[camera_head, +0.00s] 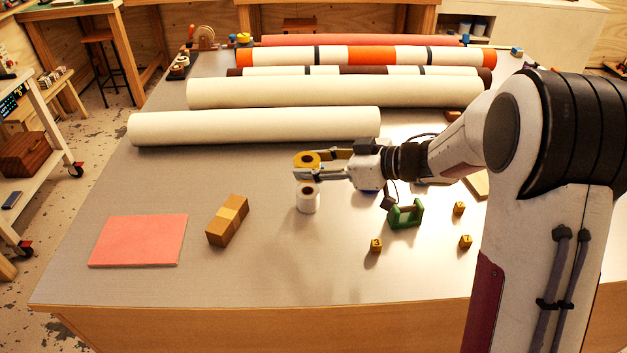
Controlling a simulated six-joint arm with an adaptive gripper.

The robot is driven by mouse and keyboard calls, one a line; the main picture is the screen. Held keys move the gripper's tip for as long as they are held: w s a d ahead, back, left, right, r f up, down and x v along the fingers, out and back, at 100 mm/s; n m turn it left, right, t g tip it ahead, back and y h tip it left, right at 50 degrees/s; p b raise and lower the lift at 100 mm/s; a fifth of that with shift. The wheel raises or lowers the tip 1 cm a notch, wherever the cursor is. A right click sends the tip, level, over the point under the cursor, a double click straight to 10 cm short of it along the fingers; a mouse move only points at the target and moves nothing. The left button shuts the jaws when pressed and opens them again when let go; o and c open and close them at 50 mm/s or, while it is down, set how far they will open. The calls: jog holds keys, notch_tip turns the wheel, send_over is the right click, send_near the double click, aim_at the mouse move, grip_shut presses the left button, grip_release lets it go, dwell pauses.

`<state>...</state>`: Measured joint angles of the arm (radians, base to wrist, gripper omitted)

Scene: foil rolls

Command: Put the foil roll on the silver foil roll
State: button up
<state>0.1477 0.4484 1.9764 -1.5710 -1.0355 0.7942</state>
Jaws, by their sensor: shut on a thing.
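A gold foil roll (307,159) is held upright between the fingers of my gripper (318,167), which reaches in from the right and is shut on it. The silver foil roll (308,200) stands upright on the table directly below the gold roll in the picture. The lower finger crosses in front of the place between the two rolls, so I cannot tell whether they touch.
On the table (270,270), a pink pad (138,240) and a taped cardboard box (227,220) lie to the left. A green holder (405,214) and small wooden cubes (375,245) are to the right. Long cream rolls (255,126) lie behind. The front middle is clear.

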aim_at(314, 193)
jog(key=shift+f, duration=0.4)
jog(key=shift+f, duration=0.1)
jog(key=shift+f, duration=1.8)
jog(key=shift+f, duration=0.1)
jog(key=o, duration=1.1)
jog(key=shift+o, duration=0.2)
jog(key=shift+s+d+r, duration=0.2)
jog(key=shift+d+r, duration=0.15)
jog(key=shift+d, duration=0.1)
jog(key=v, duration=1.1)
